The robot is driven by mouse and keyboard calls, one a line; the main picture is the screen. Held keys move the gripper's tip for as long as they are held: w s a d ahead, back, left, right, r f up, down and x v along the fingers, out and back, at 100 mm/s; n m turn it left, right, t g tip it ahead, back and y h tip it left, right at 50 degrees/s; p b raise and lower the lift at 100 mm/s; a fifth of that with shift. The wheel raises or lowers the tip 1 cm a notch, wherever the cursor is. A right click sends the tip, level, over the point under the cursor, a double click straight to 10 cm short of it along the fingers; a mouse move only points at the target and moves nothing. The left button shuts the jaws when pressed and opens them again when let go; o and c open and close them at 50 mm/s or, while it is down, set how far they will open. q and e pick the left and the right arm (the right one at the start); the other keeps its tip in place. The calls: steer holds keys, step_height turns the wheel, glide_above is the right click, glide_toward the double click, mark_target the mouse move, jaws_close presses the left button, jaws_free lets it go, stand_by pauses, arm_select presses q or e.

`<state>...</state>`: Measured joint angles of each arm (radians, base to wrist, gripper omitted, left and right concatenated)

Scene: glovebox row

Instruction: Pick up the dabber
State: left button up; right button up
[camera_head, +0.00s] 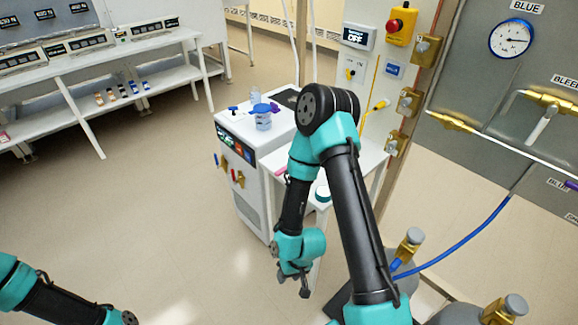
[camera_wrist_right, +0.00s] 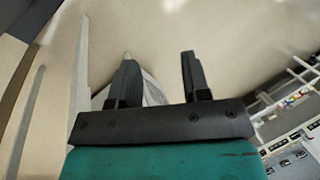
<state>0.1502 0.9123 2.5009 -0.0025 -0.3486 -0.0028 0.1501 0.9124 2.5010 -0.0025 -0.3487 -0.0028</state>
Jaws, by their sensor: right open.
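I cannot make out a dabber for certain in either view. On the small white side table (camera_head: 373,160), a white round container with a green rim (camera_head: 322,193) shows partly behind my right arm, and a small pink item (camera_head: 281,171) lies near the table's left edge. My right gripper (camera_head: 304,286) hangs low in front of the table, pointing down. In the right wrist view its two dark fingers (camera_wrist_right: 157,56) stand apart with nothing held between them. My left arm shows at the bottom left, but its gripper's fingers are out of frame.
A white cabinet unit (camera_head: 240,185) with a blue-lidded jar (camera_head: 263,121) on top stands left of the table. Gas cylinders (camera_head: 409,244) and a blue hose (camera_head: 462,249) are at the lower right. A shelved bench (camera_head: 100,58) is at the back left. The left floor is clear.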

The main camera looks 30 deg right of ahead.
steer(key=shift+o, duration=0.6)
steer(key=shift+w, duration=0.1)
steer(key=w+d+r+m, duration=0.2)
steer(key=w+r+m, duration=0.1)
steer(key=w, duration=1)
steer(key=w+d+r+m, duration=0.2)
steer(key=w+d+r, duration=0.1)
steer(key=w+r, duration=0.2)
steer(key=w+d+r+m+h, duration=0.1)
steer(key=w+d+r+m, duration=0.1)
steer(key=w+d+r, duration=0.2)
steer(key=w+d+r+m+h, duration=0.1)
steer(key=w+d+r+m, duration=0.2)
steer(key=w+r, duration=0.5)
steer(key=shift+d+r, duration=0.25)
steer(key=shift+r, duration=0.35)
steer(key=shift+d+r, duration=0.25)
steer(key=shift+r, duration=0.35)
steer(key=w+d+r+m+h, duration=0.1)
steer(key=d+r, duration=0.4)
steer(key=r, duration=0.5)
steer(key=w+m, duration=0.1)
steer(key=m, duration=0.1)
steer(key=shift+r+m+g+h, duration=0.2)
steer(key=shift+m+g+h, duration=0.2)
